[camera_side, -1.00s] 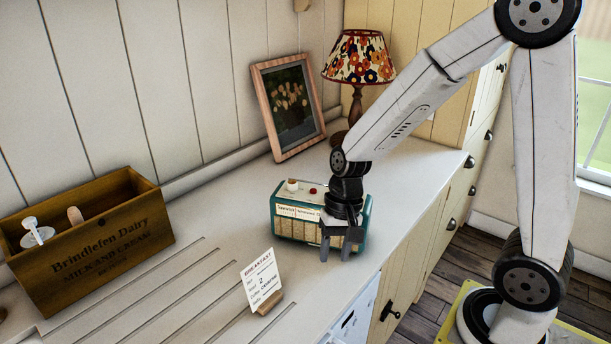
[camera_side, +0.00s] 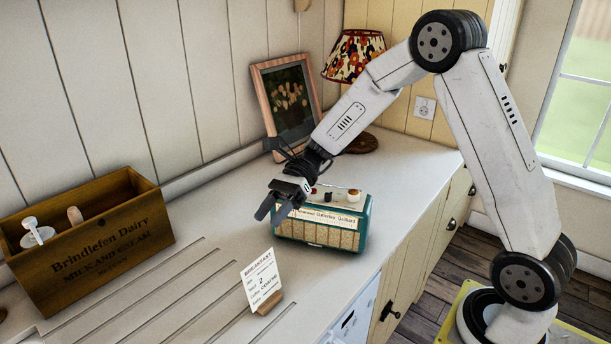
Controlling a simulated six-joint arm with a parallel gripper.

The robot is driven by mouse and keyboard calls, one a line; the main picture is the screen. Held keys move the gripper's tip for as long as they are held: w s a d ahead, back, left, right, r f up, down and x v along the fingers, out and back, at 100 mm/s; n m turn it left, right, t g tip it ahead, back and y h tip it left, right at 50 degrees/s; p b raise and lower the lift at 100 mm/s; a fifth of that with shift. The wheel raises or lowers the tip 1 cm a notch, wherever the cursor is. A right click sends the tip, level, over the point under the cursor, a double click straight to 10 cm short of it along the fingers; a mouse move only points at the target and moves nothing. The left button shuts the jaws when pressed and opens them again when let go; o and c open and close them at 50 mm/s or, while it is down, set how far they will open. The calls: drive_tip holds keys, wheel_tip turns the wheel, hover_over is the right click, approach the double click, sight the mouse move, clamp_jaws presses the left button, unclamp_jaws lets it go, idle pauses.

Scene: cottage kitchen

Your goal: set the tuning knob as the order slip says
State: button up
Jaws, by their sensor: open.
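A teal radio (camera_side: 366,218) stands on the counter, with a cream dial strip lettered with small words across its front and a tan grille below. On its top a pale knob with a reddish top (camera_side: 353,195) shows at the right end; a small red piece is near the middle. The left end of the top is hidden by my gripper (camera_side: 268,212), which is open and empty at the radio's upper left front corner. I cannot tell whether it touches the radio. The order slip (camera_side: 262,280), headed BREAKFAST, stands in a wooden holder; its smaller lines are hard to read.
A wooden dairy crate (camera_side: 95,255) with a white-handled tool and a wooden handle stands at left. A framed picture (camera_side: 288,105) and a flowered lamp (camera_side: 353,57) stand behind the radio. Grooves cross the counter (camera_side: 205,255) in front of the crate; the counter between is clear.

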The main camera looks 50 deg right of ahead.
sight(259, 258)
drive_tip(key=shift+f, duration=2.85)
drive_tip(key=shift+f, duration=0.15)
drive_tip(key=shift+f+x, duration=0.2)
drive_tip(key=shift+x, duration=1.15)
drive_tip(key=shift+f+x, duration=0.2)
drive_tip(key=shift+x, duration=1.1)
drive_tip(key=shift+d, duration=0.15)
clamp_jaws()
